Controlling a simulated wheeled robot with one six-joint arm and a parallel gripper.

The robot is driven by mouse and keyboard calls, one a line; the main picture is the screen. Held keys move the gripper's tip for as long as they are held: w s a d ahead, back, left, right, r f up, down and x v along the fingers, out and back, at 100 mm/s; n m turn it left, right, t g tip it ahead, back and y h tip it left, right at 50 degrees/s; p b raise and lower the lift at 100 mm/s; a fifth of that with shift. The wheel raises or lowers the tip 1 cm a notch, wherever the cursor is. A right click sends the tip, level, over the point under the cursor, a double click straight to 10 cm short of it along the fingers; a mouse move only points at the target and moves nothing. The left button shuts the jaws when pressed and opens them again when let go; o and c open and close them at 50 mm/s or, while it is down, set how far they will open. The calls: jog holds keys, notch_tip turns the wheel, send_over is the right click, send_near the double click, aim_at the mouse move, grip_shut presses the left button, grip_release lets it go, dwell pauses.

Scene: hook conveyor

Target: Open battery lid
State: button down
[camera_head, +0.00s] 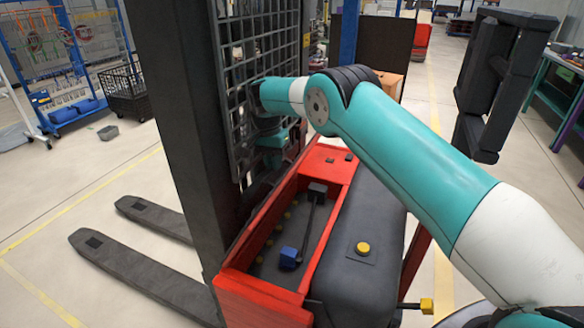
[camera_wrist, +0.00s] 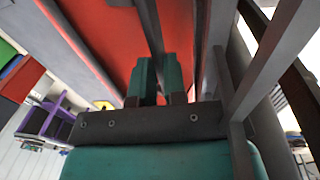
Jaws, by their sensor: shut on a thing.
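The red truck body (camera_head: 262,312) has an open-topped battery compartment in the head view, with several yellow caps and a blue connector (camera_head: 289,257) inside. A dark grey cover (camera_head: 360,262) with a yellow button lies along the compartment's right side; I cannot tell if it is the battery lid. My arm reaches over the truck to the mast grille, and my gripper's tips are hidden there. In the wrist view my gripper (camera_wrist: 158,78) has its teal fingers close together on a thin grey edge (camera_wrist: 150,28), in front of a red panel (camera_wrist: 100,35). Which part this edge belongs to is unclear.
The dark mast (camera_head: 180,110) and black grille (camera_head: 237,50) stand close to my arm. Two forks (camera_head: 135,272) extend left over the floor. Grey bars (camera_wrist: 270,60) run beside my gripper in the wrist view. Floor at left is mostly clear.

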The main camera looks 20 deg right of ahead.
jog(key=shift+w+a+f+p, duration=0.3)
jog(key=shift+w+a+f, duration=0.1)
jog(key=shift+a+f, duration=0.2)
jog(key=shift+w+a+f+p, duration=0.35)
jog(key=shift+a+f, duration=0.1)
jog(key=shift+a, duration=0.1)
jog(key=shift+d, duration=0.1)
jog(key=c, duration=1.2)
grip_release()
jog(key=shift+o, duration=0.2)
notch_tip(320, 180, up, 10)
jog(key=w+p, duration=0.1)
jog(key=p, duration=0.7)
jog(key=shift+a+f, duration=0.2)
jog(key=shift+a, duration=0.25)
